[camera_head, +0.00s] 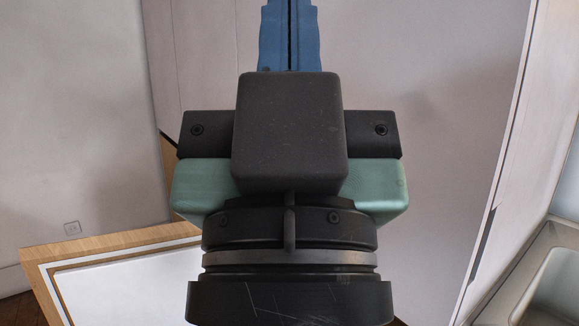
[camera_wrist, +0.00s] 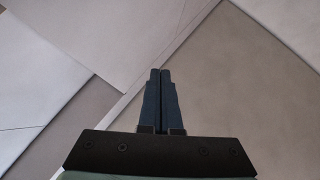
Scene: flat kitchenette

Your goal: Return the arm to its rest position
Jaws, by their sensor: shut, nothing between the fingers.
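My gripper (camera_head: 289,25) rises up the middle of the head view, with its dark wrist mount large in front of the camera. Its blue fingers lie side by side with only a thin dark line between them. In the wrist view my gripper (camera_wrist: 161,80) also shows shut and empty, its fingers pointing up the picture. The fingers touch nothing that I can see. The fingertips are cut off by the top edge of the head view.
A white panel with a wooden frame (camera_head: 110,240) is at lower left. A pale basin (camera_head: 535,265) is at lower right, beside a tall white panel (camera_head: 508,150). A plain wall (camera_head: 430,110) stands behind my gripper.

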